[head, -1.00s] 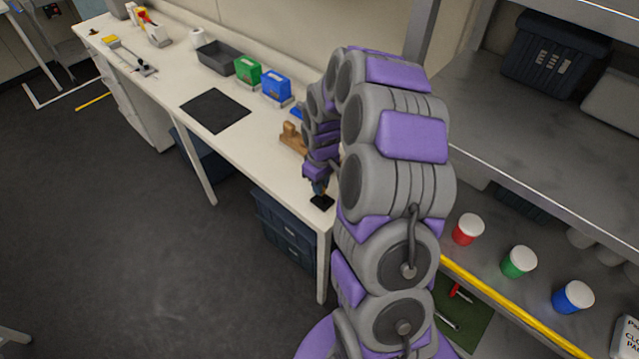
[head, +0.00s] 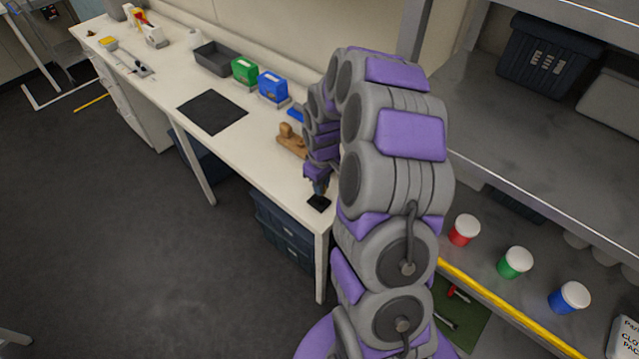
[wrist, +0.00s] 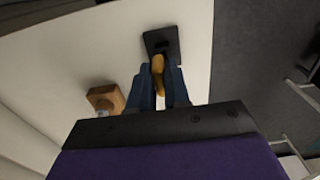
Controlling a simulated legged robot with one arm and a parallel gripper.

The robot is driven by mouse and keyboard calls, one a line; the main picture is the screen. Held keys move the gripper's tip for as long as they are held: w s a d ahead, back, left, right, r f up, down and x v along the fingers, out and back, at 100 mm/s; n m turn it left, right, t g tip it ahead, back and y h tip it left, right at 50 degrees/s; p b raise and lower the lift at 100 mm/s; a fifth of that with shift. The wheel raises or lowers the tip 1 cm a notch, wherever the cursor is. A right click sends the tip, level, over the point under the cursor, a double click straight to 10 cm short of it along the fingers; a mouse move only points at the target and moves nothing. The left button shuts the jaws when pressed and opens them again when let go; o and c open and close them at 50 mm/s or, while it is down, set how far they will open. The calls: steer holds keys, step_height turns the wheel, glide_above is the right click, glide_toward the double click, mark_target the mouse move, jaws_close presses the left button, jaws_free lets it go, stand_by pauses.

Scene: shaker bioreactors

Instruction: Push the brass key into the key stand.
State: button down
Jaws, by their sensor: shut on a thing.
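The brass key (wrist: 158,68) shows yellow between the blue fingers of my gripper (wrist: 164,72) in the wrist view, and the gripper is shut on it. The key stand (wrist: 162,40) is a small black plate with a dark slot, lying on the white bench just past the fingertips. In the head view my gripper (head: 320,188) points down right above the black stand (head: 319,203) near the bench's front right corner. The key is hidden there by the fingers. I cannot tell whether the key's tip touches the stand or is in the slot.
A wooden block piece (head: 292,140) stands on the bench (head: 262,165) behind the gripper; it also shows in the wrist view (wrist: 106,98). A black mat (head: 212,111), green box (head: 245,70), blue box (head: 273,87) and grey tray (head: 216,58) are farther left. A shelf with coloured-jar row (head: 515,262) is right.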

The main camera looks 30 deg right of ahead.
steer(key=shift+d+f, duration=0.1)
steer(key=shift+d, duration=0.05)
steer(key=shift+a+f, duration=0.25)
steer(key=shift+a, duration=0.15)
steer(key=shift+d+f, duration=0.2)
steer(key=shift+h+b, duration=0.3)
stand_by(0.6)
steer(key=shift+a+f, duration=0.15)
steer(key=shift+f, duration=0.45)
stand_by(1.5)
steer(key=c, duration=1)
jaws_free()
